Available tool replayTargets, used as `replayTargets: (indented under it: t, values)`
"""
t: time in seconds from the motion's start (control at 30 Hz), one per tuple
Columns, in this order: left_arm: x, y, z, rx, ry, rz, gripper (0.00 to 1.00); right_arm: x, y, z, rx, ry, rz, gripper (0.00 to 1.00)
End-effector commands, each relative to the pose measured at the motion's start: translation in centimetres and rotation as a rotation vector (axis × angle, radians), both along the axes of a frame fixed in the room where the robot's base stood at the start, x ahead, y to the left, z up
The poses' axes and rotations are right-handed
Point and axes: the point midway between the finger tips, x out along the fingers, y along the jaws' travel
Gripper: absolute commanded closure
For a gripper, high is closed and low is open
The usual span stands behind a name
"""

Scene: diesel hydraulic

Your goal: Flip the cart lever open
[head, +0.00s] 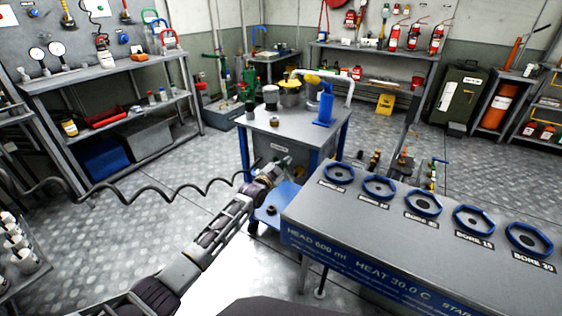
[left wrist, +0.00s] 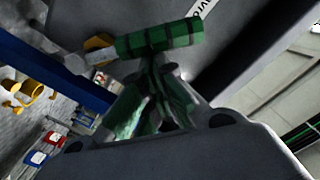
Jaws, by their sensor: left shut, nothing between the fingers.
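My left gripper (head: 279,167) reaches the front of the grey-topped cart with blue legs (head: 262,127). In the left wrist view a lever with a green ribbed grip (left wrist: 160,38) and a pale metal arm lies crosswise against the dark cart panel. A brass-coloured fitting (left wrist: 97,43) sits beside its left end. The fingers of my left gripper (left wrist: 155,65) are shut and empty, with their tips just below the green grip; I cannot tell whether they touch it. In the head view the gripper largely hides the lever. My right gripper is not in view.
A grey console (head: 400,220) with several blue octagonal rings stands close on the right. Cans and a blue pump (head: 325,105) stand on the cart top. A black coiled hose (head: 150,197) crosses the left side. Open floor (head: 150,235) lies to the left.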

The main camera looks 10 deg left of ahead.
Motion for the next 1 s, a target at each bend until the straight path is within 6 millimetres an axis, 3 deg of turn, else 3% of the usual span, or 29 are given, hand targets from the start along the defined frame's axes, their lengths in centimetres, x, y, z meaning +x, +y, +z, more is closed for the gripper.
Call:
replayTargets:
  t: [0.27,0.7,1.0]
  values:
    - [0.6,0.7,-1.2,-0.210,0.079,0.002,1.00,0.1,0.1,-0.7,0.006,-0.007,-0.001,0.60]
    - [1.2,2.5,-3.4,-0.523,0.193,0.001,1.00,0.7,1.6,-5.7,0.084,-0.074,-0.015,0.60]
    - [1.4,2.9,-4.0,-0.639,0.234,0.000,1.00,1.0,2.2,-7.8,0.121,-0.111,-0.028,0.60]
